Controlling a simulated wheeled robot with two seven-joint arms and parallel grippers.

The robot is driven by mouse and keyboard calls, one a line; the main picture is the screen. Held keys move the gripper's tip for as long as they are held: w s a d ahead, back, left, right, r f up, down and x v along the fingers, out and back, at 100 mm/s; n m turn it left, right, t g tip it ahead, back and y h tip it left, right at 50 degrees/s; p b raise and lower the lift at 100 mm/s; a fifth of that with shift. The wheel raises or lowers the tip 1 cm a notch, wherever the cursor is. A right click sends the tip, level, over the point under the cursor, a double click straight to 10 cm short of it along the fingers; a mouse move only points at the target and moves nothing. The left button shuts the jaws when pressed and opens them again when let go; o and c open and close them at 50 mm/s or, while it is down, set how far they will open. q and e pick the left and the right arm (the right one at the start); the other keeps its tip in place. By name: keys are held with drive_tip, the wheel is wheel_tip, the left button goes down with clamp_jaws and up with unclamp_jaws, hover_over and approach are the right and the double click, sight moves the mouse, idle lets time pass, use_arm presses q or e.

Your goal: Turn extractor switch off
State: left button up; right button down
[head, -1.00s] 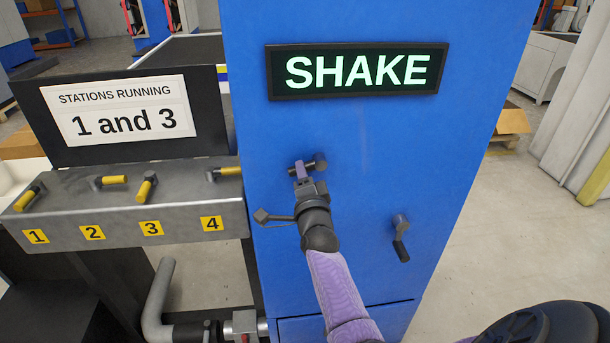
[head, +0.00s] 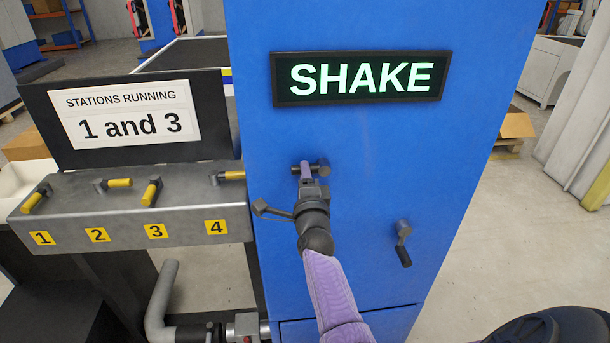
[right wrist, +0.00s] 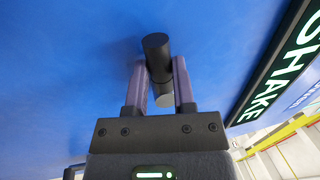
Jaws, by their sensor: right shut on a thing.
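A blue cabinet (head: 350,140) carries two dark lever switches, and I see no label naming either as the extractor switch. My right gripper (head: 306,168) is shut on the dark handle of the upper left switch (head: 323,168), which lies roughly level across the panel. In the right wrist view the black handle (right wrist: 156,52) sits between the two purple fingers (right wrist: 160,85). The lower right switch (head: 403,243) is free, with its lever hanging down. My left gripper is not in view.
A lit sign (head: 358,78) reading SHAKE is above the switches. At left, a grey console (head: 135,215) holds several yellow-handled valves, numbered 1 to 4, under a board (head: 128,117) reading "Stations running 1 and 3". Floor to the cabinet's right is mostly open.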

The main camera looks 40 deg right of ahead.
drive_tip(key=c, duration=0.5)
unclamp_jaws()
drive_tip(key=shift+c, duration=0.2)
drive_tip(key=shift+o, duration=0.5)
drive_tip(key=shift+s, duration=0.1)
drive_tip(key=p+v, duration=0.1)
drive_tip(key=v, duration=0.8)
drive_tip(key=shift+s+a+p, duration=0.25)
drive_tip(key=shift+s+p, duration=0.05)
drive_tip(key=shift+f, duration=0.1)
